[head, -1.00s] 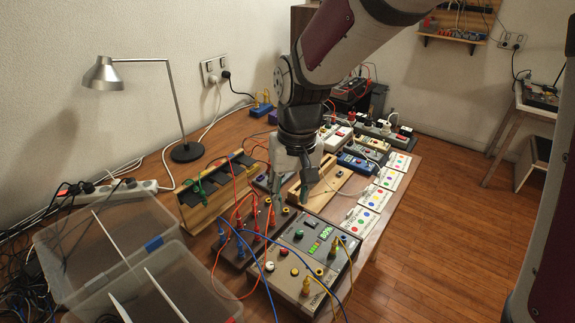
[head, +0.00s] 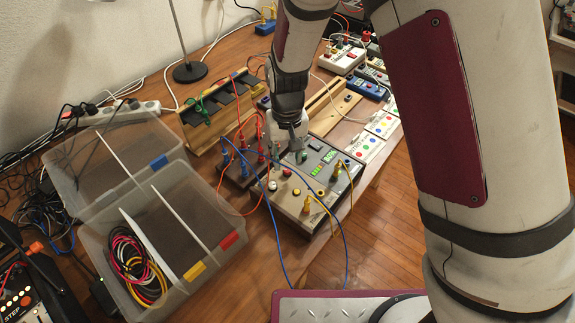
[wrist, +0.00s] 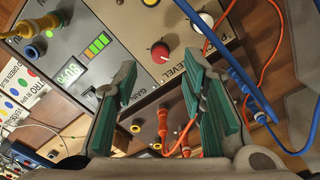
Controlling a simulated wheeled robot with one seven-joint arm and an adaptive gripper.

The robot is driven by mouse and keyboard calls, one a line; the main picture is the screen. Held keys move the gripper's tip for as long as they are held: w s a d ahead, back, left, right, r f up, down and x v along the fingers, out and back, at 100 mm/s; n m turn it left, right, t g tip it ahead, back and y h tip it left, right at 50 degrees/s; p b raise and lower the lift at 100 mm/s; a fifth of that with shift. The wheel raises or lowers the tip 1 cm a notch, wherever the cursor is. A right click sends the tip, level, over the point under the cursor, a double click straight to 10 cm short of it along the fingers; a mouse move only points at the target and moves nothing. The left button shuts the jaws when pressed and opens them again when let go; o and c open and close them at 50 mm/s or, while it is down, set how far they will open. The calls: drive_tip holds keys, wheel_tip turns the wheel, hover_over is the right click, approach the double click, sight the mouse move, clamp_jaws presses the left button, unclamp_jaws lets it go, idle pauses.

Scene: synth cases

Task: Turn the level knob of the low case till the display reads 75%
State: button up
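My gripper (wrist: 160,72) is open and empty, pointing down over the case's edge near this knob. The knob shows between the fingertips, and no contact is visible. In the head view, my gripper (head: 298,146) covers part of the panel.
A clear divided bin (head: 185,225) lies left. Wooden holders stand behind.

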sight(287, 170)
drive_tip(key=shift+f, duration=2.45)
clamp_jaws()
